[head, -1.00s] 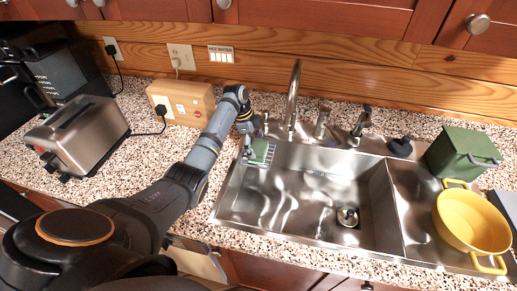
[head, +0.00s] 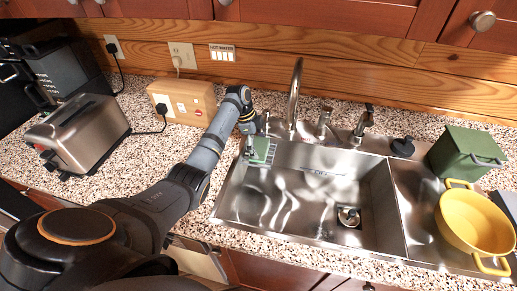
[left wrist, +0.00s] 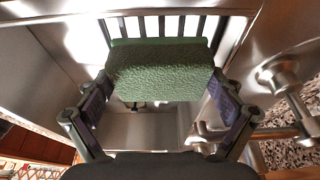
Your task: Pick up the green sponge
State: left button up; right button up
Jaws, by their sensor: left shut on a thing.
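The green sponge (head: 261,150) is at the left back corner of the sink, by a small wire rack (head: 252,158). In the left wrist view the sponge (left wrist: 160,68) lies between the two fingers, with thin bars behind it. My left gripper (head: 250,146) is at the sponge, seen from above and partly hidden by its own wrist in the head view. In the left wrist view my left gripper (left wrist: 160,92) is shut on the sponge, one finger at each side. My right gripper is not in view.
The steel sink (head: 300,215) has a tall faucet (head: 294,95) close to the right of the gripper. A yellow pot (head: 470,222) and a green bin (head: 462,155) stand at right. A toaster (head: 82,135) and a wooden box (head: 183,100) stand at left.

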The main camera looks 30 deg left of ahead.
pick_arm(q)
jog(key=s+d, duration=0.2)
jog(key=s, duration=0.6)
jog(key=s+d+b, duration=0.1)
jog(key=s+d, duration=0.1)
jog(key=s, duration=0.7)
jog(key=shift+s+d+b, duration=0.25)
jog(key=shift+d+b, duration=0.05)
